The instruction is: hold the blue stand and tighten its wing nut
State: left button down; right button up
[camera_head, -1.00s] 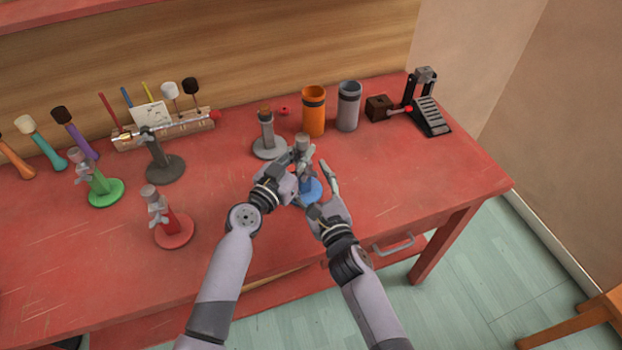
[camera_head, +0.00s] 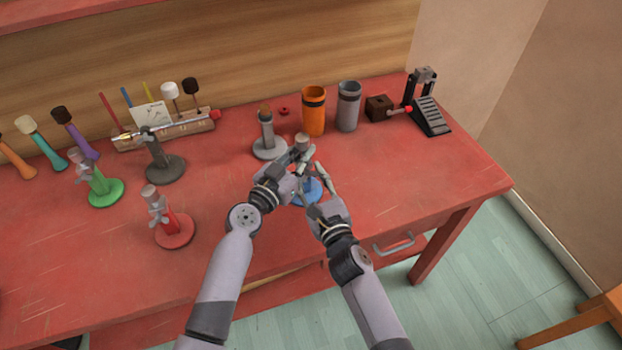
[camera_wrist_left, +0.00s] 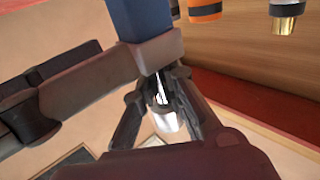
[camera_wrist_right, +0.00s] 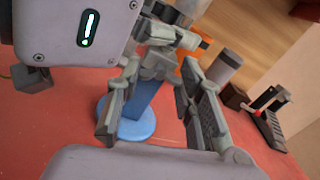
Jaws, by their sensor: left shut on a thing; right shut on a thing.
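The blue stand has a round blue base (camera_head: 307,193), a blue post and a grey top (camera_head: 302,138). My right gripper (camera_head: 318,172) reaches in from the right. In the right wrist view its fingers stand on either side of the grey wing nut (camera_wrist_right: 158,64), shut on it. The fingers partly hide the contact.
A grey stand (camera_head: 268,140), an orange tube (camera_head: 313,113) and a grey tube (camera_head: 348,106) stand just behind. A black pedal (camera_head: 430,115) is at the back right. Red (camera_head: 173,229), green (camera_head: 104,192) and dark (camera_head: 163,167) stands are to the left. The table's right front is clear.

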jog(key=shift+m, duration=1.2)
jog(key=o, duration=1.2)
jog(key=v, duration=1.2)
pick_arm(q)
jog(key=c, duration=1.6)
grip_release()
